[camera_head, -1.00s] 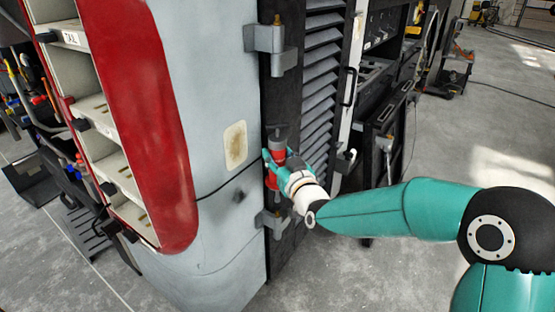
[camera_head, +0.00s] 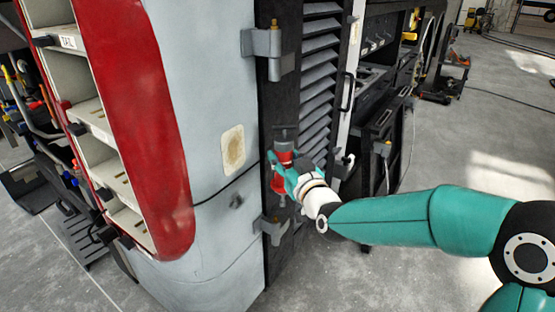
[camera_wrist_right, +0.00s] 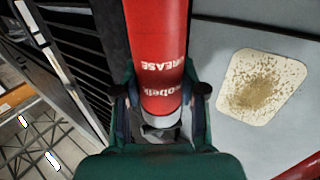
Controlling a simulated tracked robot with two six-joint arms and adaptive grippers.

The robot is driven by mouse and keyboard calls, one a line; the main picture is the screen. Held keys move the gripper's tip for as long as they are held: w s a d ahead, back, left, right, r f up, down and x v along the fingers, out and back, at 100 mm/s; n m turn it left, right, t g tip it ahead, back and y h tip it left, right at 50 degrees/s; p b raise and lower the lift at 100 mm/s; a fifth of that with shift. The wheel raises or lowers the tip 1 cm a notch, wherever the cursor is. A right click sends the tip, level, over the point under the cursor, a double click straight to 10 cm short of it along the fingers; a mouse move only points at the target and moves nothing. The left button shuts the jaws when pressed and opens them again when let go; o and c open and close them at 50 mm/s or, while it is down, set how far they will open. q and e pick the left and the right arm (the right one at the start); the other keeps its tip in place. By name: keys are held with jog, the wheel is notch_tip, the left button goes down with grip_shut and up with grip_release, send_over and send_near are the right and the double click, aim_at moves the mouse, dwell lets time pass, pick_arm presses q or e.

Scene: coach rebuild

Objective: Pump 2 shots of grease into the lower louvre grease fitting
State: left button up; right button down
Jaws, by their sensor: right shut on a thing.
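A red grease gun (camera_head: 283,158) with a grey end stands close to the black louvred panel (camera_head: 321,75) of the coach. Its red barrel (camera_wrist_right: 157,60), lettered "GREASE", fills the middle of the right wrist view. My right gripper (camera_head: 280,174) is shut around the barrel; both fingers (camera_wrist_right: 158,108) lie on either side of it. The gun looks upright beside the hinge edge of the louvre. I cannot make out the grease fittings; the gun and my gripper may cover the lower one. My left gripper is not in view.
Grey hinges stand out above (camera_head: 268,48) and below (camera_head: 271,229) the gun. A beige stained patch (camera_head: 233,149) is on the pale coach side, also in the wrist view (camera_wrist_right: 262,87). Open shelves (camera_head: 95,130) are at left.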

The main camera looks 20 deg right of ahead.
jog(key=shift+s+d+r+b, duration=0.1)
jog(key=shift+s+d+b, duration=0.75)
jog(key=shift+s, duration=0.3)
jog(key=shift+s+d+b, duration=0.7)
jog(key=shift+s+d, duration=0.2)
jog(key=shift+s, duration=0.2)
